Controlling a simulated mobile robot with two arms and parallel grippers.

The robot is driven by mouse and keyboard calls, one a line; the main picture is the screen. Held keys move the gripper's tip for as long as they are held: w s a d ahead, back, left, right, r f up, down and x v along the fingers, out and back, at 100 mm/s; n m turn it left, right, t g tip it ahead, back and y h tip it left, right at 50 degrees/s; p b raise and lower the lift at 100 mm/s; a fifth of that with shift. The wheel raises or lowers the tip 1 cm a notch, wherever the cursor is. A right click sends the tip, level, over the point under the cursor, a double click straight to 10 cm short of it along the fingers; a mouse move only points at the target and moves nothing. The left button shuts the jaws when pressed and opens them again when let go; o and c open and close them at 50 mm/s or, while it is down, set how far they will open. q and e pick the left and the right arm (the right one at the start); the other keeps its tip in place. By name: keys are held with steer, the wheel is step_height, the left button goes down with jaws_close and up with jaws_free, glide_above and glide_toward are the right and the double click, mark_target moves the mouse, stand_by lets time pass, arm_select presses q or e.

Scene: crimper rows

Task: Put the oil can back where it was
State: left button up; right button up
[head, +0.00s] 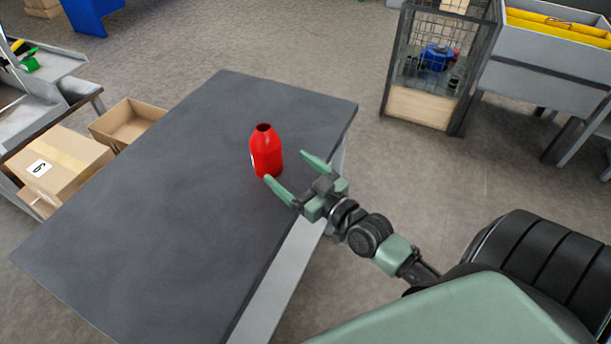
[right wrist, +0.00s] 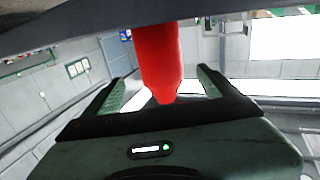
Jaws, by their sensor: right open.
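A red oil can (head: 266,152) stands upright on the dark grey table (head: 150,190), near its right edge. My right gripper (head: 291,172) is open, with its green fingers just to the right of the can. In the right wrist view the red can (right wrist: 160,60) shows ahead of the gripper (right wrist: 163,85), in line with the gap between the two spread fingers. I cannot tell whether either finger touches it. My left gripper is in neither view.
Cardboard boxes (head: 62,165) and an open carton (head: 127,122) are beyond the table's left edge. A wire cage (head: 432,60) with a blue item stands at the back right, beside a grey bin (head: 540,65) with yellow contents. The rest of the tabletop is bare.

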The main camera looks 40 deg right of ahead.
steer(key=s, duration=0.5)
steer(key=shift+s+d, duration=0.25)
steer(key=shift+d, duration=0.15)
steer(key=shift+s, duration=0.1)
